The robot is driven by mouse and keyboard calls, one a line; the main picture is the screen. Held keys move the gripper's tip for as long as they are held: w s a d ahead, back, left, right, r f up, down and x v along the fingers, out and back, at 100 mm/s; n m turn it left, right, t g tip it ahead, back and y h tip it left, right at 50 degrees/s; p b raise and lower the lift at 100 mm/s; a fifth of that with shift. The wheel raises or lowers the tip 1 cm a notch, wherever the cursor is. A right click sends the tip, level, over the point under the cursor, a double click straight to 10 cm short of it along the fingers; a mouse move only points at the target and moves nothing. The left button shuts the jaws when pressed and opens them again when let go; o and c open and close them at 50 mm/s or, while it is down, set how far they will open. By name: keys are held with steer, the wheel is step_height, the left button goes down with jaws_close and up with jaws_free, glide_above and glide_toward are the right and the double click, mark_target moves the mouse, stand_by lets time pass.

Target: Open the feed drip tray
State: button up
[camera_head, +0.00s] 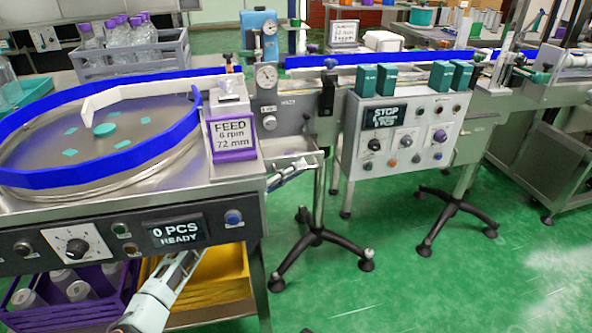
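A turntable feeder with a blue rim (110,168) stands at the left, next to a sign reading FEED 6 rpm 72 mm (233,137). A shallow metal tray-like part (294,157) juts out at the right end of the feeder table, below the conveyor. It looks like the feed drip tray, but I cannot tell how far out it is. My arm (165,290) rises from the bottom edge and passes behind the front panel. What looks like my gripper (298,170) shows small just under the metal part. I cannot tell whether it touches it or whether its fingers are open.
The front panel (130,245) reads 0 PCS READY. A purple crate (70,310) and a yellow crate (215,277) sit below it. A control box reading STOP (398,135) hangs at the right. Black stand feet (318,237) spread over the green floor; the floor at lower right is clear.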

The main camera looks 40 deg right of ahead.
steer(key=v, duration=1.2)
steer(key=shift+w, duration=0.1)
